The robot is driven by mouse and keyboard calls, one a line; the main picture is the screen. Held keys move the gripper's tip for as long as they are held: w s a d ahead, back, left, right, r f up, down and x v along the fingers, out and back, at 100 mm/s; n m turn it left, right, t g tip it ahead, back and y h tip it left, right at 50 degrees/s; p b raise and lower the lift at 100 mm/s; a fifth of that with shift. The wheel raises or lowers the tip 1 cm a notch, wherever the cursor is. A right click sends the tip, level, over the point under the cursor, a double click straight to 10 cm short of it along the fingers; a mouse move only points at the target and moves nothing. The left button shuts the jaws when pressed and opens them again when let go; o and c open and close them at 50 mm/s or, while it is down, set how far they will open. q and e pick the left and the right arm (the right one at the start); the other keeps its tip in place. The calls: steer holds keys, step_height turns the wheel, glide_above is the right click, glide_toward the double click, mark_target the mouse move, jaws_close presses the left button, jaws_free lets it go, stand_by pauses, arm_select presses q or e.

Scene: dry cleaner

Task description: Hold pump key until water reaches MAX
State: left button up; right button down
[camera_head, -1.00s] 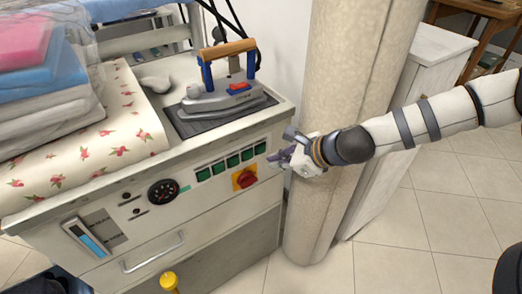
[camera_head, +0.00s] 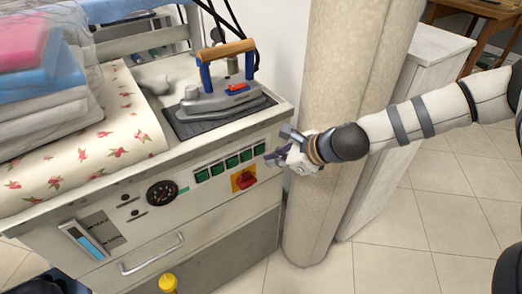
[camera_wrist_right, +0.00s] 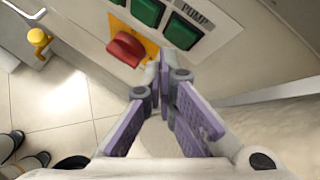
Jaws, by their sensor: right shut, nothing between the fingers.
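The control panel on the cabinet front has a row of green keys. The pump key (camera_wrist_right: 183,32), green under the label PUMP, shows in the right wrist view; in the head view it is the rightmost key (camera_head: 260,148). My right gripper (camera_head: 272,159) is shut and empty at the panel's right end. In the wrist view its fingertips (camera_wrist_right: 164,70) lie just below the pump key; I cannot tell whether they touch it. My left gripper is out of view.
A red rotary switch (camera_head: 244,179) on a yellow plate sits close below the keys. An iron (camera_head: 223,93) stands on top. A beige column (camera_head: 335,130) rises just right of the cabinet. A yellow knob (camera_head: 169,283) is below the drawer.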

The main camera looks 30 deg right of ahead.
steer(key=shift+w, duration=0.1)
stand_by(0.5)
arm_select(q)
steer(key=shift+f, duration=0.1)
arm_select(e)
steer(key=shift+w, duration=0.35)
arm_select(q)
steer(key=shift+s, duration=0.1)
arm_select(e)
steer(key=shift+w, duration=0.4)
stand_by(0.5)
steer(key=shift+s, duration=0.85)
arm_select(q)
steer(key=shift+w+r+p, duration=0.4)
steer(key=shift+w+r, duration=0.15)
arm_select(e)
steer(key=s, duration=0.5)
steer(key=shift+d, duration=0.2)
stand_by(0.6)
